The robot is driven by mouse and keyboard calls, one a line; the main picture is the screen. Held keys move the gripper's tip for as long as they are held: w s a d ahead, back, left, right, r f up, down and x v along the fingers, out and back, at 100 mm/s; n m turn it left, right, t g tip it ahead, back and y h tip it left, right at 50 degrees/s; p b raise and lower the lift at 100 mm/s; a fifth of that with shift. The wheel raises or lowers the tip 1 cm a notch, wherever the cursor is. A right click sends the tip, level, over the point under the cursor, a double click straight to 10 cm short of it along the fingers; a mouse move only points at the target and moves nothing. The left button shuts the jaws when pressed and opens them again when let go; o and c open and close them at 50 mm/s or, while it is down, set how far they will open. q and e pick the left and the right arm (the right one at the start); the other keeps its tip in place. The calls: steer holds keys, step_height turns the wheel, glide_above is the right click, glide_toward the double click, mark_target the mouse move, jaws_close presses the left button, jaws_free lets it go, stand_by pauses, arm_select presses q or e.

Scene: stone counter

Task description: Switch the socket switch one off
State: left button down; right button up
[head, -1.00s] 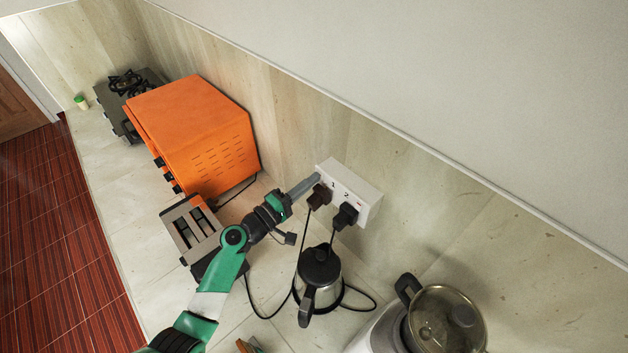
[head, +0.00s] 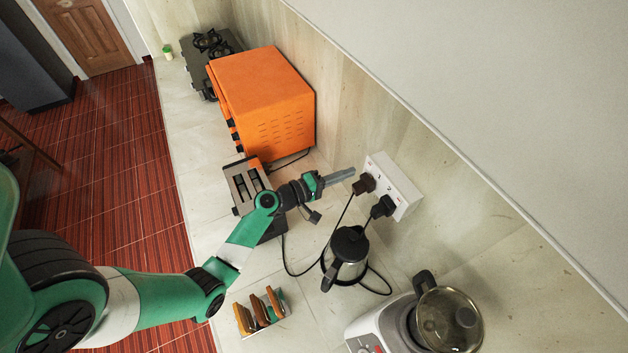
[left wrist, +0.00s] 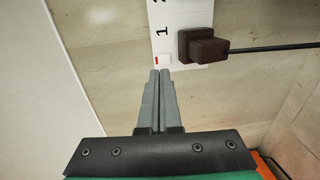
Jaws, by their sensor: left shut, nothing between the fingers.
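The white socket (head: 402,190) is on the wall, marked 1 and 2, with a dark plug at each number in the head view. In the left wrist view the socket (left wrist: 160,38) shows the brown plug (left wrist: 202,46) beside number 1. My left gripper (head: 353,172) is shut and empty, pointing at this end of the socket. In the left wrist view its fingertips (left wrist: 159,71) appear just below the switch; contact cannot be told. My right gripper is not in view.
A kettle (head: 346,252) stands below the socket, with cords hanging around it. A toaster (head: 240,185) and an orange oven (head: 265,100) stand to the left. A toast rack (head: 262,312) and a lidded cooker (head: 380,325) are at the front.

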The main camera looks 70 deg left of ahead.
arm_select(q)
steer(key=s, duration=0.9)
steer(key=shift+d+r+b, duration=0.25)
steer(key=shift+r+b, duration=0.1)
steer(key=shift+b, duration=0.1)
